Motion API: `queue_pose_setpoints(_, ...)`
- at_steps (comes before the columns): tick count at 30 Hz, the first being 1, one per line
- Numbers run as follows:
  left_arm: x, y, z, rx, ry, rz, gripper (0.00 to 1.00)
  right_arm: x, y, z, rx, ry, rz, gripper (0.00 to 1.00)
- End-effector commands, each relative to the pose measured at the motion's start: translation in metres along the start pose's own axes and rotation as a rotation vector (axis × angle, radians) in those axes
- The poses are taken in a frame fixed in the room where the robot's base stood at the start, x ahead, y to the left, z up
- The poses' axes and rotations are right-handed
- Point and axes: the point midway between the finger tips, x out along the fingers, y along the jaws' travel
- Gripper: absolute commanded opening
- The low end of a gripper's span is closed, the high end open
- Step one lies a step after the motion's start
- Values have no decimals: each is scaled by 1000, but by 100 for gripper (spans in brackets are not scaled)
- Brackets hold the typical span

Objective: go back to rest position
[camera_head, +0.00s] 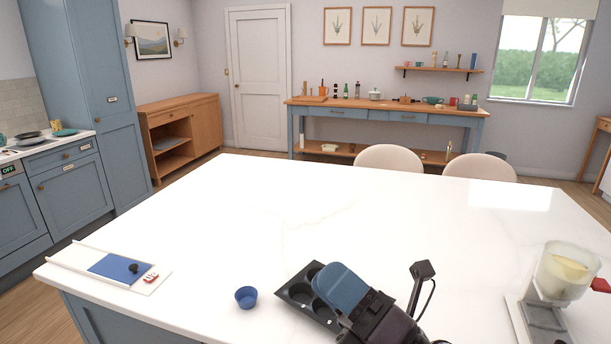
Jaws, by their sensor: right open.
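My right gripper (342,290) reaches in from the bottom edge, a little right of the middle. It is open, and I see nothing held in it. It overlaps part of a dark muffin tin (297,291) on the white island; I cannot tell whether it touches the tin. A small blue cup (246,297) stands just left of the tin, apart from the gripper. My left gripper is not in view.
The island's white top (300,210) is clear through its middle and back. A white tray with a blue panel (112,267) lies at the left edge. A machine with a clear bowl (566,270) stands at the right. Two pale chairs (389,157) stand behind the island.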

Motion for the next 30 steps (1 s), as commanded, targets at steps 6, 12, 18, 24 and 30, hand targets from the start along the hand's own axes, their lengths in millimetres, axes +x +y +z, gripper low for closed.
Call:
queue_pose_setpoints(6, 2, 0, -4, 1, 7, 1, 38, -61, -44, 54, 413, -477, -240, 89)
queue_pose_setpoints(12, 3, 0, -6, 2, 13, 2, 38, -148, -90, 68, 767, -908, -465, 89)
queue_pose_setpoints(18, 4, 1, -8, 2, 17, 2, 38, -250, -116, 41, 1091, -1337, -693, 89)
queue_pose_setpoints(24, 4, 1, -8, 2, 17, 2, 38, -326, -115, -3, 1317, -1674, -880, 89)
queue_pose_setpoints(30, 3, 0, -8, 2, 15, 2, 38, -367, -104, -37, 1435, -1873, -999, 89)
